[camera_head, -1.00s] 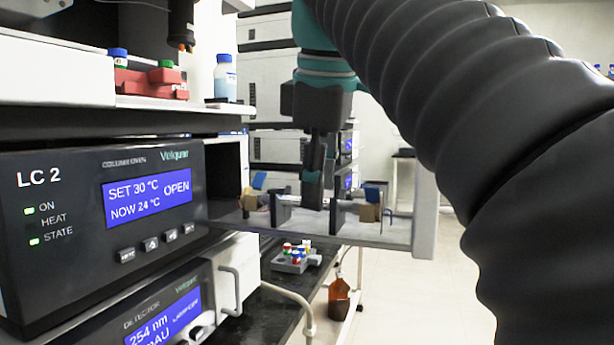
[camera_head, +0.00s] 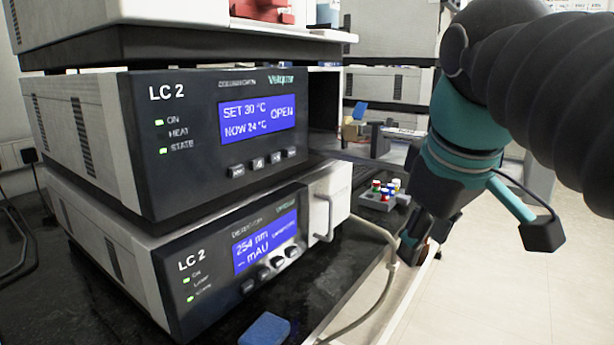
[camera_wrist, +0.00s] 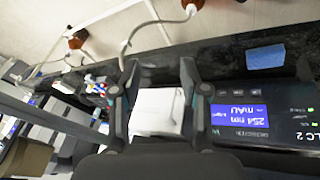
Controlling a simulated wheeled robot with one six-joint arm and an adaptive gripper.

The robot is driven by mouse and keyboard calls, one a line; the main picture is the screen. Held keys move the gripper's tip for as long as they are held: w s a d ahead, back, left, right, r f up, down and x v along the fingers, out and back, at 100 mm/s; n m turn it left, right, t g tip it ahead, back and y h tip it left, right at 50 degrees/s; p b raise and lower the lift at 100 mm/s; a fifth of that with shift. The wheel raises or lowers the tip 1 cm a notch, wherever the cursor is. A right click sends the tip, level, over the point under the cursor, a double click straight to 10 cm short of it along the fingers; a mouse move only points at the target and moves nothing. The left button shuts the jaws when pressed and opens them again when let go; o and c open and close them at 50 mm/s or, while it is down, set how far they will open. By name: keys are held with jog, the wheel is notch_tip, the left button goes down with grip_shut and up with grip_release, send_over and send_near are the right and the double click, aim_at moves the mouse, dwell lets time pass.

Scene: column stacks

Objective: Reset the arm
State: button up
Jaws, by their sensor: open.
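My gripper (camera_head: 418,238) hangs at the end of my teal and black arm, right of the LC 2 stack and pointing down near the bench's right edge. In the wrist view my gripper (camera_wrist: 158,72) has its two fingers apart. Nothing is held between them; a white module front shows beyond. The column oven (camera_head: 215,135) reads SET 30 °C, NOW 24 °C, OPEN. Its drawer (camera_head: 408,133) stands out to the right, partly hidden by my arm.
The detector (camera_head: 255,245) sits under the oven, with a handle on its white front. A rack of capped vials (camera_head: 378,198) and a blue block (camera_head: 264,329) are on the black bench. A cable loops past the bench edge. Floor at right is free.

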jog(key=s+f+m, duration=0.2)
jog(key=f+m, duration=0.1)
jog(key=f, duration=0.8)
jog(key=s+d+f+m+t, duration=0.1)
jog(key=s+f+m, duration=0.1)
jog(key=f, duration=1)
jog(key=shift+s+m, duration=0.15)
jog(key=shift+m, duration=0.55)
jog(key=shift+f, duration=0.1)
